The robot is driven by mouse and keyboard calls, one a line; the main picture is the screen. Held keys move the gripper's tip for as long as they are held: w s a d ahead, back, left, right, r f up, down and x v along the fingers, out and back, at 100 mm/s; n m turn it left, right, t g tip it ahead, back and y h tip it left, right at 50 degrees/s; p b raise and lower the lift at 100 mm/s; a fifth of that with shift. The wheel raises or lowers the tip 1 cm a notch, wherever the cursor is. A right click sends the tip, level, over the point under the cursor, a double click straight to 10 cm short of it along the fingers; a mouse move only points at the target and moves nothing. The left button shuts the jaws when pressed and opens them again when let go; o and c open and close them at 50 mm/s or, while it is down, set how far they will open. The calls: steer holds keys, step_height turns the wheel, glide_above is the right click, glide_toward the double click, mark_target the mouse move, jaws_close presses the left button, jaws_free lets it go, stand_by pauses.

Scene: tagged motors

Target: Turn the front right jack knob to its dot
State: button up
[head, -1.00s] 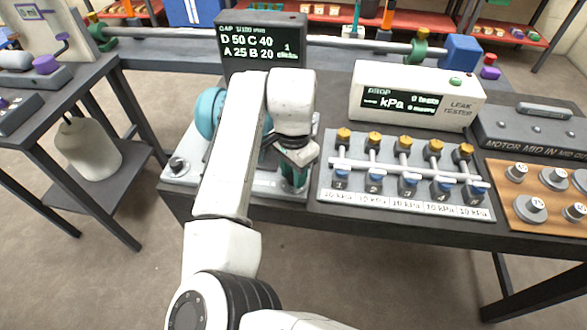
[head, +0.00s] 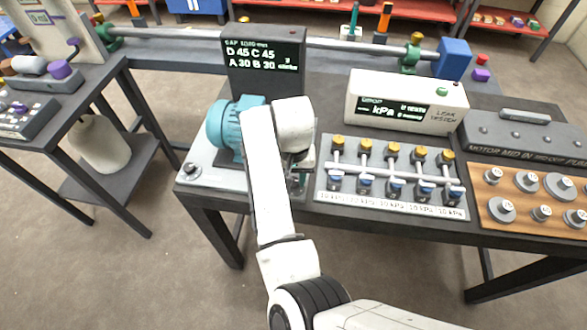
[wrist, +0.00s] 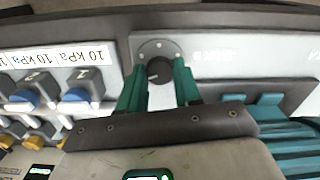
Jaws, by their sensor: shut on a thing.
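In the head view my arm hides this knob; a bit of my gripper (head: 300,182) shows at the plate's front right. The teal motor (head: 222,124) stands on the grey plate (head: 212,178), with the front left knob (head: 190,171) clear of my arm.
A gap display (head: 265,62) behind the motor reads D 45, C 45, A 30, B 30. A manifold with blue valves (head: 395,185) sits close to the right of my gripper. A leak tester (head: 405,102) and a board of weights (head: 530,195) are farther right.

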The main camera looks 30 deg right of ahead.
steer(key=shift+r+n+p, duration=0.1)
steer(key=shift+n+p, duration=0.6)
steer(key=shift+n, duration=0.1)
steer(key=o, duration=1)
steer(key=shift+o, duration=0.2)
step_height(320, 180, up, 11)
steer(key=shift+f, duration=0.2)
